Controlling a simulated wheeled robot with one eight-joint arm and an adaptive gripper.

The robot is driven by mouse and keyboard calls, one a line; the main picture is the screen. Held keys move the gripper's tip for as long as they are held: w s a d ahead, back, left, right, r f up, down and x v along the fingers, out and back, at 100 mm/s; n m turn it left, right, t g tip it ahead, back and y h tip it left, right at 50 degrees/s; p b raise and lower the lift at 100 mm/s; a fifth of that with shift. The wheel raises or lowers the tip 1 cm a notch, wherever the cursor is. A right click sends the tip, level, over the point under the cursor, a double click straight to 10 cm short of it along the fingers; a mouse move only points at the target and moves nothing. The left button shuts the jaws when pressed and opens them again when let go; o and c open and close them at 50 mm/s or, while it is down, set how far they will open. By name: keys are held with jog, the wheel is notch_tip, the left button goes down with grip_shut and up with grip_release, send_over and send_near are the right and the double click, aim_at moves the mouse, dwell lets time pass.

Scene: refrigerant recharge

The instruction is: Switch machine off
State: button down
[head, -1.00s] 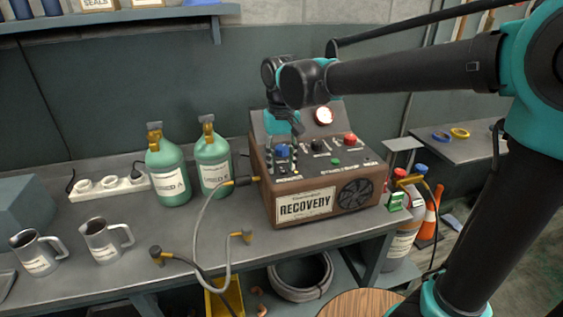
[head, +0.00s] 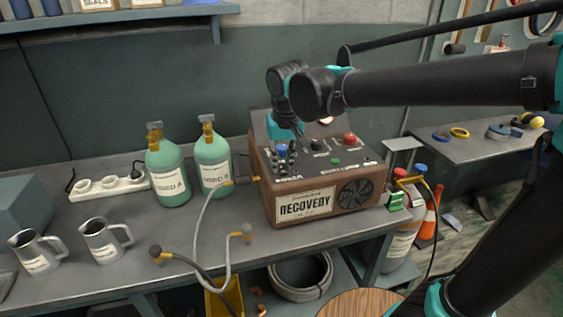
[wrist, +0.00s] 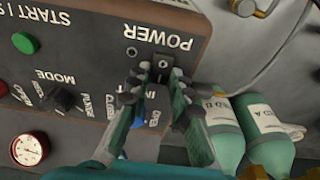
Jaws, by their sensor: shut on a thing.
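The recovery machine (head: 305,205), a brown box with a dark sloped control panel, stands on the bench. Its POWER switch (wrist: 162,68) shows in the wrist view below the upside-down POWER label. My gripper (wrist: 156,92) is at this switch, its fingers on either side of a dark lever-like piece, and it is shut on it. The fingers hide part of the switch, so its on or off position cannot be told. A blue knob (head: 282,150) is close by the gripper and partly covered in the wrist view.
A mode knob (wrist: 62,97), green start button (wrist: 25,43) and gauge (wrist: 28,148) lie beside the gripper. The red button (head: 349,139) is on the panel's right. Green cylinders (head: 168,178) and a hose (head: 200,222) are left of the machine.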

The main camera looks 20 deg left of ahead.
jog(key=shift+s+d+t+y, duration=0.15)
jog(key=shift+t+y, duration=0.15)
jog(key=shift+t, duration=0.2)
jog(key=c, duration=1.4)
grip_release()
jog(key=shift+o, duration=0.2)
jog(key=v, duration=1.2)
